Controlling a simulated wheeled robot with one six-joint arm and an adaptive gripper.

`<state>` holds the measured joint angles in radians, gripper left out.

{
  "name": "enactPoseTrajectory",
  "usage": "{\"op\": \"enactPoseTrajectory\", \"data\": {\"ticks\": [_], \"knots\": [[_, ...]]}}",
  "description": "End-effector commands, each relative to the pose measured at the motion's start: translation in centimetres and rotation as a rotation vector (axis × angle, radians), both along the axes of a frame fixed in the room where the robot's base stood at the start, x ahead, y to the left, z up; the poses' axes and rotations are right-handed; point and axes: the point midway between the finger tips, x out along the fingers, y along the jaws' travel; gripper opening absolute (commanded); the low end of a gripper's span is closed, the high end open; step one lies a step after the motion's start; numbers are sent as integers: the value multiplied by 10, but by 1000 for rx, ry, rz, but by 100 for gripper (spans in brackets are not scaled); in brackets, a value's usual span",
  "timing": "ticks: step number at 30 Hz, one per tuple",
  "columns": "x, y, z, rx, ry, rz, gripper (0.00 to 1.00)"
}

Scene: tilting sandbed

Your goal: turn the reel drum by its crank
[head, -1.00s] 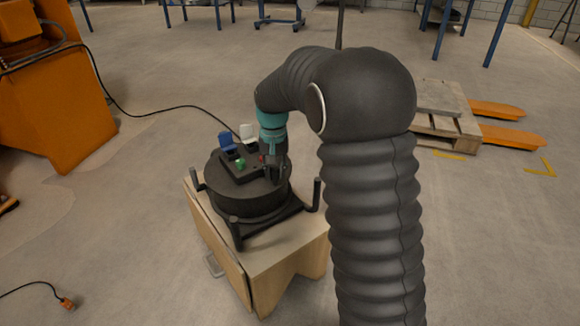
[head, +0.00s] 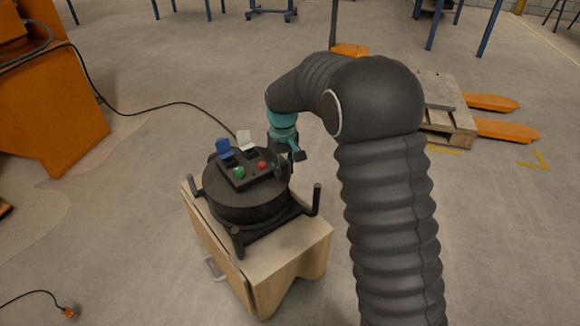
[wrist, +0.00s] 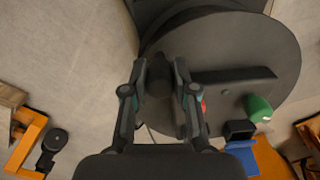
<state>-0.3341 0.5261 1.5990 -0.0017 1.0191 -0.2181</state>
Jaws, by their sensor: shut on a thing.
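The reel drum (head: 243,203) is a black, flat, round drum on a black frame with corner posts. Its top carries a dark panel with blue and white flaps, a green knob and a red button. In the wrist view its round face (wrist: 245,45) fills the upper right. My gripper (head: 282,165) is at the drum's right rim in the head view. In the wrist view my gripper (wrist: 160,72) is closed around a dark upright grip, seemingly the crank handle (wrist: 159,80), near the drum's edge. The crank's arm is hard to tell from the dark drum.
The drum stands on a light wooden cabinet (head: 285,262). An orange machine (head: 50,120) is at the left, with a black cable running across the floor. A pallet (head: 447,120) with an orange pallet jack stands at the right. Floor around the cabinet is largely clear.

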Motion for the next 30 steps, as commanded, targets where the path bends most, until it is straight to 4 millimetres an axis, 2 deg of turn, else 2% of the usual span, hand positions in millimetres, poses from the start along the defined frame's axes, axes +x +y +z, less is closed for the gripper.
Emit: {"op": "enactPoseTrajectory", "data": {"ticks": [7, 8, 10, 11, 22, 26, 30], "knots": [[0, 1, -1, 3, -1, -2, 0], [0, 1, -1, 3, -1, -2, 32], [1, 1, -1, 3, -1, -3, 50], [1, 0, -1, 3, -1, -3, 53], [1, -1, 4, 3, -3, -6, 53], [2, -1, 20, 3, -5, -6, 53], [2, -1, 47, 4, -7, -6, 53]]}}
